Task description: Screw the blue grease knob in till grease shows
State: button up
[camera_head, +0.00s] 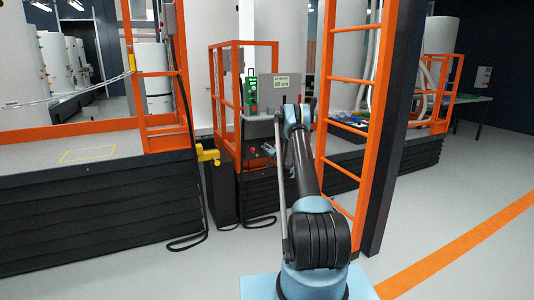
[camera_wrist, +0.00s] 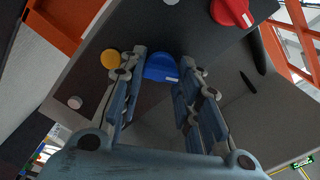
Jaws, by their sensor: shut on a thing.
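In the wrist view the blue grease knob (camera_wrist: 160,68) sits on a grey panel, between the fingertips of my gripper (camera_wrist: 162,66). My gripper is shut on the knob, with one finger on each side of it. The knob's near part shows; its seat on the panel is partly hidden by the fingers. I see no grease around the knob. In the head view my arm reaches to the control box between the orange frames, and the knob is too small or hidden to make out there.
In the wrist view a red knob (camera_wrist: 232,12) is at the upper right, a yellow knob (camera_wrist: 110,58) close beside the left finger, and a white button (camera_wrist: 75,102) further left. In the head view an orange ladder (camera_head: 335,152) stands right of my arm. Open floor lies at the right.

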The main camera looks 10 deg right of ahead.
jog(key=shift+d, duration=0.2)
jog(key=o, duration=1)
jog(key=shift+o, duration=0.3)
jog(key=shift+a, duration=0.1)
jog(key=v, duration=1.2)
